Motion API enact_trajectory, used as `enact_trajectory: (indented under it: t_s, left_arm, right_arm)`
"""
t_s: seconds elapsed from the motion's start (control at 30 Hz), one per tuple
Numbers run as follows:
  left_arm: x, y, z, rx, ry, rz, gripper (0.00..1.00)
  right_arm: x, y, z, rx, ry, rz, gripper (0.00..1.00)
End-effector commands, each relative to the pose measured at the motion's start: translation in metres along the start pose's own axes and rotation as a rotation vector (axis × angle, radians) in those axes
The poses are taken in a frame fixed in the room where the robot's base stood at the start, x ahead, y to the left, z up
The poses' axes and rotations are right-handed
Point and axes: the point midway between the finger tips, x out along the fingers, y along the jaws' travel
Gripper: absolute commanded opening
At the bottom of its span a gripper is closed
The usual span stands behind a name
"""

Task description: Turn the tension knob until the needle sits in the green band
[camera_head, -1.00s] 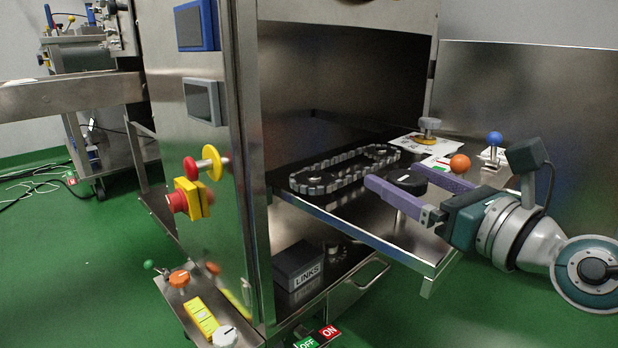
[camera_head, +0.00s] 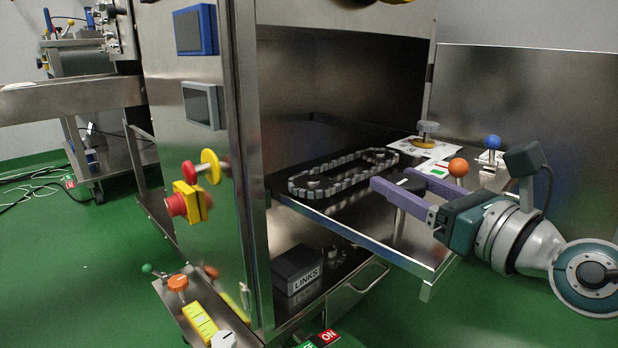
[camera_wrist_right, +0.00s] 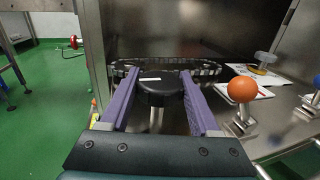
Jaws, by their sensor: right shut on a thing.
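The tension knob (camera_wrist_right: 160,88) is black and round with a white mark on top, on a thin post. My right gripper (camera_wrist_right: 162,90) has its purple fingers on either side of it, shut on it. In the head view the right gripper (camera_head: 390,178) reaches in from the right over the steel shelf, and the knob is partly hidden between its fingers. A white card (camera_head: 432,172) with red and green marks lies behind the fingers. It also shows in the right wrist view (camera_wrist_right: 246,92). I cannot make out a needle. My left gripper is not in view.
An orange ball-topped lever (camera_head: 458,168) and a blue one (camera_head: 492,143) stand close to the right gripper. A chain loop (camera_head: 312,190) lies on the shelf (camera_head: 345,228). A grey-topped knob (camera_head: 428,127) stands at the back. A steel cabinet wall (camera_head: 262,150) borders the left.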

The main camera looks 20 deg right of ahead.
Motion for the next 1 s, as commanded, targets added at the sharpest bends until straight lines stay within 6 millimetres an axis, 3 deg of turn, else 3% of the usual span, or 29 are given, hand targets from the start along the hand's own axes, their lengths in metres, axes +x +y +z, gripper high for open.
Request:
enact_trajectory:
  t_s: [0.27,0.63,1.0]
  left_arm:
    - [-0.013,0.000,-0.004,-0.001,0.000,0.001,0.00]
    - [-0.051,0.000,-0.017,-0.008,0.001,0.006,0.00]
    - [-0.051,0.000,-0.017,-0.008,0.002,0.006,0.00]
  right_arm:
    - [0.000,0.001,0.003,0.004,0.001,-0.051,0.07]
    - [0.000,0.002,0.004,0.009,0.004,-0.320,0.07]
    - [0.001,0.002,-0.002,0.006,0.002,-0.666,0.07]
